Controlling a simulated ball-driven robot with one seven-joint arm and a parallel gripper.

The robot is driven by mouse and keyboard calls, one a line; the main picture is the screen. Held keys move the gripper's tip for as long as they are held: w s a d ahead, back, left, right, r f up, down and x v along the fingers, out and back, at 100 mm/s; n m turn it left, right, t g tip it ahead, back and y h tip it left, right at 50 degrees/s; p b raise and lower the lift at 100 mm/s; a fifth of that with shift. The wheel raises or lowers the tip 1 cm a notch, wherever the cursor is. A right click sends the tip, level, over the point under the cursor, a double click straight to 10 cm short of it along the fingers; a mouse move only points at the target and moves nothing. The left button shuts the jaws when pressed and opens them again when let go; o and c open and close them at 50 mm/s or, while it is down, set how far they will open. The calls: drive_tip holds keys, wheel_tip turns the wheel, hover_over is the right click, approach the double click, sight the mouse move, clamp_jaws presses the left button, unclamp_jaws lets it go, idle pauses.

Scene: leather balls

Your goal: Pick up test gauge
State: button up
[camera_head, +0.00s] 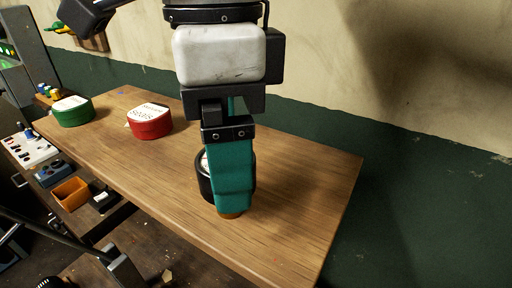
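My gripper (232,190) points down over the wooden table, with one teal finger in front and a brown tip near the tabletop. A black round object with a pale face, which looks like the test gauge (204,184), sits right behind this finger. The finger covers most of it, so only its left side and a thin strip at the right show. I cannot tell whether the finger touches it. The other finger is mostly hidden, so the opening between the fingers does not show.
A red tin (150,122) and a green tin (73,112) with white labels stand farther left on the wooden table (300,190). An orange bin (70,193) and small devices lie below its left edge. The tabletop right of my gripper is clear. A wall runs behind.

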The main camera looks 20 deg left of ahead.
drive_tip(key=f, duration=0.2)
drive_tip(key=f+p, duration=0.1)
drive_tip(key=f, duration=0.1)
drive_tip(key=shift+s+f, duration=0.2)
drive_tip(key=shift+f, duration=0.2)
drive_tip(key=shift+c, duration=0.4)
drive_tip(key=c, duration=1)
